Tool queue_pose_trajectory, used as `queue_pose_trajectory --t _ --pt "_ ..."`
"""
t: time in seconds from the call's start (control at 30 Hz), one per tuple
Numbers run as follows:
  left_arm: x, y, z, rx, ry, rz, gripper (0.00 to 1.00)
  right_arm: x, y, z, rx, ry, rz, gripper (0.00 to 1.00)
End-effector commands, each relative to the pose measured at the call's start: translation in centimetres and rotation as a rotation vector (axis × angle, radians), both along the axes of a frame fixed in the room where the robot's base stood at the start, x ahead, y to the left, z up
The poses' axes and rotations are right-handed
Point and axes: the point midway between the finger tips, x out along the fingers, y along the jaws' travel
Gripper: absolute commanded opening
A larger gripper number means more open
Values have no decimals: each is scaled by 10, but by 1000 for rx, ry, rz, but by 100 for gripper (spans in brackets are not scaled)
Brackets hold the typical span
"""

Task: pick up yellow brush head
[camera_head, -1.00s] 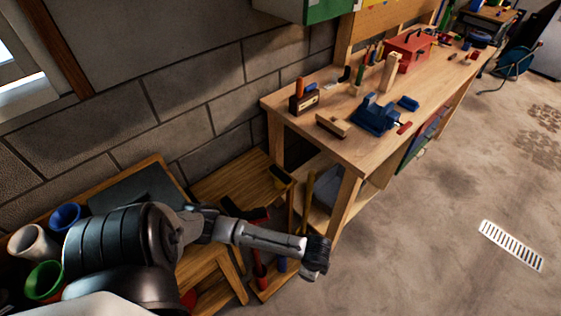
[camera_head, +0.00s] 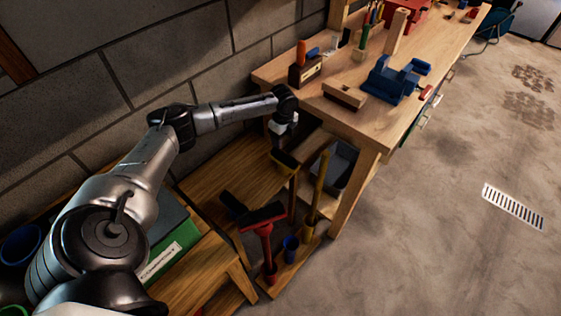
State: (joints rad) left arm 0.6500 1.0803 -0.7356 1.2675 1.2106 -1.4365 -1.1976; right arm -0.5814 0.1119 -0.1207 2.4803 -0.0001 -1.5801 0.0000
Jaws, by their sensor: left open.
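The yellow brush head (camera_head: 285,161) is small, with a yellow top edge and a dark body. It sits at the top of an upright stick beside the wooden bench, left of the workbench leg. My left gripper (camera_head: 284,143) points down just above the brush head, its fingers dark against the shadow. It is open, and the brush head is not between its fingers as far as I can see. A small gap or contact between them cannot be told. My right gripper is out of view.
The workbench (camera_head: 345,118) stands close to the right of the gripper, with a blue vise (camera_head: 392,80) on it. Below are a red-handled brush (camera_head: 266,235), a yellow pole (camera_head: 320,182) and a grey bin (camera_head: 340,165).

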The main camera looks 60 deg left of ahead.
Motion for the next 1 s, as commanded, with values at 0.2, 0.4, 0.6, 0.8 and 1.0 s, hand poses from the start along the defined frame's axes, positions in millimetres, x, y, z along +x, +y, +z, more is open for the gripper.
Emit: queue_pose_trajectory --t 0.2,0.4,0.6,0.8,1.0 --pt "0 -1 -37 1 0 1 64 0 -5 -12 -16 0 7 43" --pt "0 0 -51 2 0 1 64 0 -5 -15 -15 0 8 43" --pt "0 -1 -57 2 1 1 64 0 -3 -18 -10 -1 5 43" --pt "1 -2 -80 2 2 0 64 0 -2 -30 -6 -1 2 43" --pt "1 -1 -103 2 1 2 64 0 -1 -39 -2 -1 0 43"
